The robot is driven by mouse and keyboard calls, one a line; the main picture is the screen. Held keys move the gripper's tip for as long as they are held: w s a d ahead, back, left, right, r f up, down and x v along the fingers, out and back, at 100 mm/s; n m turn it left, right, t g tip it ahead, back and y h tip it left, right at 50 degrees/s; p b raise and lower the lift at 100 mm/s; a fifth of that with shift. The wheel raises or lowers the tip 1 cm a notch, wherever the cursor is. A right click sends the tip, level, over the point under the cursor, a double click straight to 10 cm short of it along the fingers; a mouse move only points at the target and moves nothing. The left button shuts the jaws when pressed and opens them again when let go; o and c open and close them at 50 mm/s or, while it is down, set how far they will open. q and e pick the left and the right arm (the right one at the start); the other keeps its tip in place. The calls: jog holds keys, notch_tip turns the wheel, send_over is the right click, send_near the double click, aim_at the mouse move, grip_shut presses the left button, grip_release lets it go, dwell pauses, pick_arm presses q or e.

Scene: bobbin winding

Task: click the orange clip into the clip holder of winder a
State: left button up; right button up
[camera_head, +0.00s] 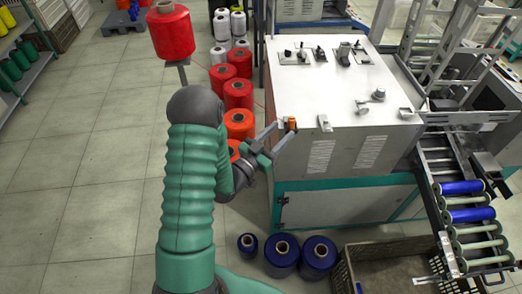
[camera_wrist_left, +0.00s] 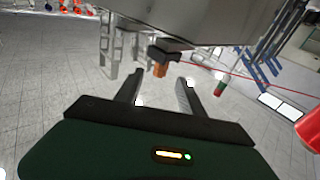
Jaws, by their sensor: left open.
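The small orange clip (camera_head: 291,123) is at the left edge of the white machine's top in the head view. In the left wrist view the orange clip (camera_wrist_left: 160,70) sits just under a dark block (camera_wrist_left: 165,53), touching or very near it; I cannot tell if it is seated. My left gripper (camera_head: 281,134) is open, its two fingers pointing at the clip. In the left wrist view the left gripper's fingertips (camera_wrist_left: 158,80) are spread, with the clip just beyond them and nothing held. My right gripper is not in view.
The white machine (camera_head: 340,90) stands right of my left arm. A red cone (camera_head: 170,32) stands on a post at upper left. Several red and white cones line the machine's left side. Blue spools (camera_head: 281,255) and a crate (camera_head: 395,268) are in front. The left floor is clear.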

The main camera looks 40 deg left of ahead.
pick_arm(q)
jog(key=s+f+p, duration=0.1)
jog(key=s, duration=1.2)
jog(key=shift+s+f+p, duration=0.3)
jog(key=shift+f+p, duration=0.05)
jog(key=shift+f, duration=0.05)
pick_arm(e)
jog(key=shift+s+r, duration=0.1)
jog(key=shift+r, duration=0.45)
